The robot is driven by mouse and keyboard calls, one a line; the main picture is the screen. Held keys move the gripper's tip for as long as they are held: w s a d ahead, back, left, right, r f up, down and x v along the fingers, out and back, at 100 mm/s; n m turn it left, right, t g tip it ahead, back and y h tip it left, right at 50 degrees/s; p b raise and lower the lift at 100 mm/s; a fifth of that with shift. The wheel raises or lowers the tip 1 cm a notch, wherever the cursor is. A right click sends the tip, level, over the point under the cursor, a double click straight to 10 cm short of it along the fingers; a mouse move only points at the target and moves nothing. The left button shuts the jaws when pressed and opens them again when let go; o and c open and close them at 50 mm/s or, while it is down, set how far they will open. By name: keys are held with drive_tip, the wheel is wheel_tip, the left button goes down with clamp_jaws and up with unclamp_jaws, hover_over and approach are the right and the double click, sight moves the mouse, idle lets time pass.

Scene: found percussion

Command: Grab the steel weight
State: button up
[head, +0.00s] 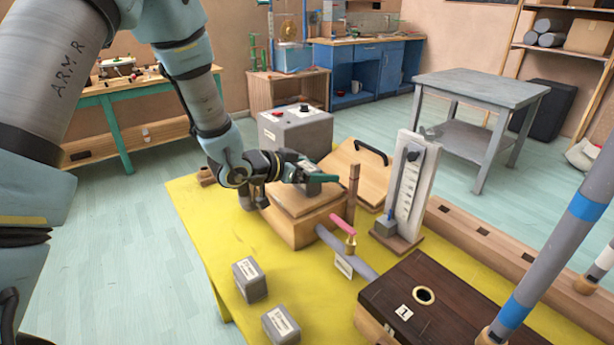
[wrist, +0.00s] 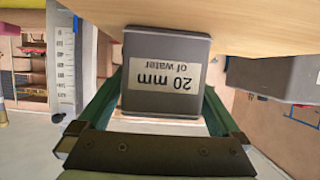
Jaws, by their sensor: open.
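A grey steel weight (wrist: 166,73) labelled "20 mm of water" fills the middle of the wrist view, upside down there, resting against a pale wooden surface. In the head view this weight (head: 313,188) sits on the wooden box (head: 295,228), partly hidden by my gripper (head: 318,180). My gripper (wrist: 163,97) is open, with one green finger on each side of the weight; whether either finger touches it I cannot tell. Two more grey labelled weights, one farther back (head: 249,279) and one nearer (head: 281,326), stand on the yellow table (head: 215,240).
A grey box with a red knob (head: 296,135) stands behind the wooden box. To the right are an upright white scale (head: 408,190), a wooden panel with a black handle (head: 360,165) and a dark box with a round hole (head: 445,305).

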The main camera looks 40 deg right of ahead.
clamp_jaws()
idle(0.8)
